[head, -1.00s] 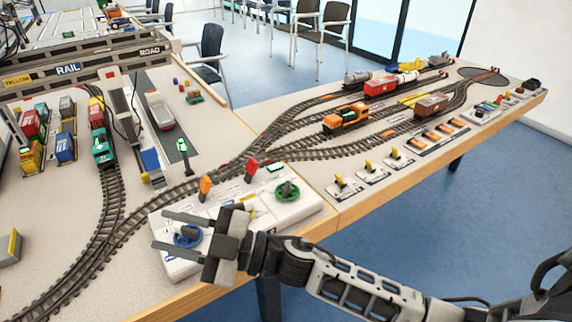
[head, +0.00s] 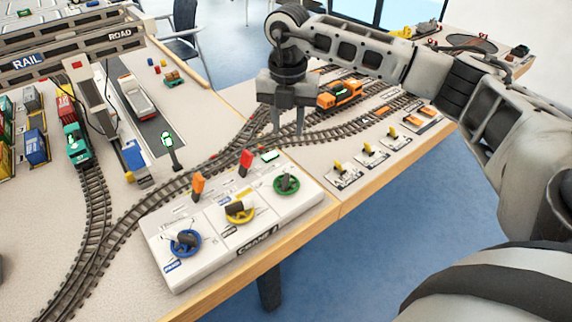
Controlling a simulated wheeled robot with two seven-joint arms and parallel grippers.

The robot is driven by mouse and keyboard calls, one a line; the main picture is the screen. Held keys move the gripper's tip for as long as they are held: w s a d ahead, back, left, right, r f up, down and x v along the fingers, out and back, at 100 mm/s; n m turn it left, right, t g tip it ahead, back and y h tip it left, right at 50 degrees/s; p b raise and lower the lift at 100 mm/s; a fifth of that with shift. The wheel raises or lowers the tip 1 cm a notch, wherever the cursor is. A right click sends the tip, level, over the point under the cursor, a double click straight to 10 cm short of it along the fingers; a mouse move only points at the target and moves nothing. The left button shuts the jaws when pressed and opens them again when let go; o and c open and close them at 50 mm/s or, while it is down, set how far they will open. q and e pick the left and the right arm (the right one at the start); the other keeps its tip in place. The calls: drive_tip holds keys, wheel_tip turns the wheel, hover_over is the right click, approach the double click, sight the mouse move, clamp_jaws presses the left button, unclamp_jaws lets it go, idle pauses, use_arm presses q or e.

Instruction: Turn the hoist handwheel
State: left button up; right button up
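A white crane control box (head: 217,255) lies at the table's front edge. It bears a blue handwheel (head: 193,240) at left, a yellow handwheel (head: 247,216) in the middle and a green handwheel (head: 279,190) at right, each with a dark knob. The small labels are too blurred to tell which is the hoist wheel. An orange lever (head: 198,185) and a red lever (head: 246,158) stand at its back. My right gripper (head: 288,128) points down, open and empty, beyond the box's back right, apart from all the wheels. My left gripper is out of view.
Model tracks (head: 95,215) curve behind the box. An orange locomotive (head: 338,94) stands behind my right gripper. A green-lit signal post (head: 170,148) rises behind the box. Small yellow-lever switches (head: 342,172) line the right table. The space above the wheels is clear.

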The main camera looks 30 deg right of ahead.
sight(287, 172)
wheel_tip(287, 172, down, 13)
drive_tip(key=shift+f+p, duration=0.15)
drive_tip(key=shift+p, duration=0.45)
clamp_jaws()
